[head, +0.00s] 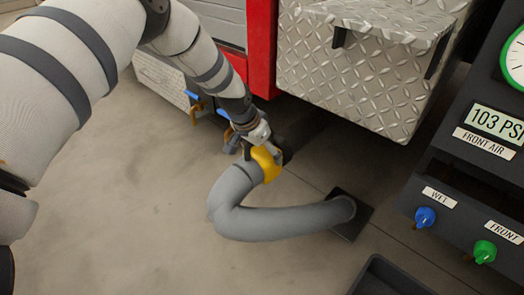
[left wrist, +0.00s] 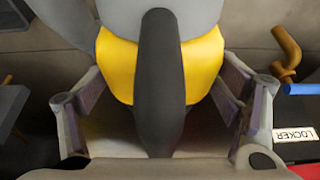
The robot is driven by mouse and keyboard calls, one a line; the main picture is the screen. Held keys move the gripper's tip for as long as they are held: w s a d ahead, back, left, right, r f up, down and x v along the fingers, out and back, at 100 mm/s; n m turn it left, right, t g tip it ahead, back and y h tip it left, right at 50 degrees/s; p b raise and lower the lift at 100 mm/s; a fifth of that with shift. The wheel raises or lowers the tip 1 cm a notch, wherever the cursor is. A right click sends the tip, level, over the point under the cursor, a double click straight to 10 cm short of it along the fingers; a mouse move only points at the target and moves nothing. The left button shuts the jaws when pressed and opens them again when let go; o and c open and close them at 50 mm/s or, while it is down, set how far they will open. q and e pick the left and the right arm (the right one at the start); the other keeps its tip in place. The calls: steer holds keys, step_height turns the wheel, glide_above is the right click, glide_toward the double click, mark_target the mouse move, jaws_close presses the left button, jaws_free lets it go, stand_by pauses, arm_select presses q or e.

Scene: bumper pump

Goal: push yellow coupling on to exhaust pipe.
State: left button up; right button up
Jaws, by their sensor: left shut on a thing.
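The yellow coupling (head: 266,165) sits on the upper end of a grey hose (head: 285,222), low beside the truck. It also shows in the left wrist view (left wrist: 205,65), with a dark curved bar (left wrist: 160,80) across its middle. My left gripper (head: 262,146) is shut on the coupling, with one finger at each side of it. A dark round shape (head: 286,152) shows just right of the coupling in the head view. It may be the exhaust pipe's end, but I cannot tell whether the coupling is around it. My right gripper is not in view.
The hose runs to a dark floor plate (head: 350,222). A diamond-plate bumper (head: 350,85) overhangs to the right. A panel with a gauge, a 103 PSI display (head: 495,123) and blue and green knobs stands at right. A dark tray (head: 388,280) lies below. The floor at left is clear.

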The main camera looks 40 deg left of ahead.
arm_select(q)
steer(key=shift+w, duration=0.15)
steer(key=o, duration=1.8)
steer(key=shift+r, duration=0.1)
steer(key=shift+o, duration=0.2)
